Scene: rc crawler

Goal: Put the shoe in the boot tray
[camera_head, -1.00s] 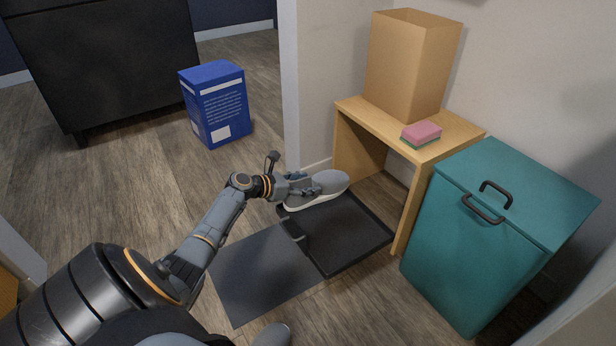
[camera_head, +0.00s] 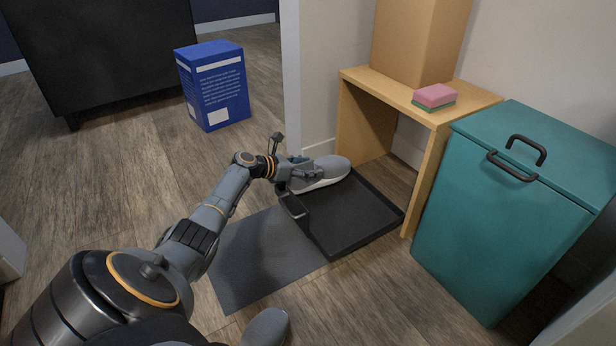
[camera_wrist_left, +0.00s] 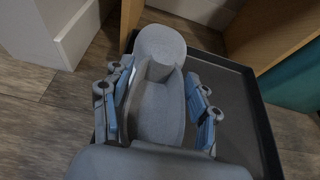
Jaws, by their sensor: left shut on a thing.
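The grey shoe (camera_head: 333,168) with a pale sole is in my left gripper (camera_head: 305,172), its toe pointing right in the head view. In the left wrist view the shoe (camera_wrist_left: 160,100) lies between the blue-padded fingers of the gripper (camera_wrist_left: 160,108), which is shut on it. The black, low-rimmed boot tray (camera_head: 358,218) is on the floor, and the shoe is over its far left part. I cannot tell whether the sole touches the tray floor. The tray (camera_wrist_left: 238,90) also shows around the shoe in the wrist view. My right gripper is out of view.
A grey mat (camera_head: 262,258) lies left of the tray. A wooden bench (camera_head: 428,150) with a cardboard box (camera_head: 415,40) and a pink-green sponge (camera_head: 434,97) stands behind it. A teal bin (camera_head: 500,220) is at right, a blue box (camera_head: 213,85) at back left. The tray's near part is empty.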

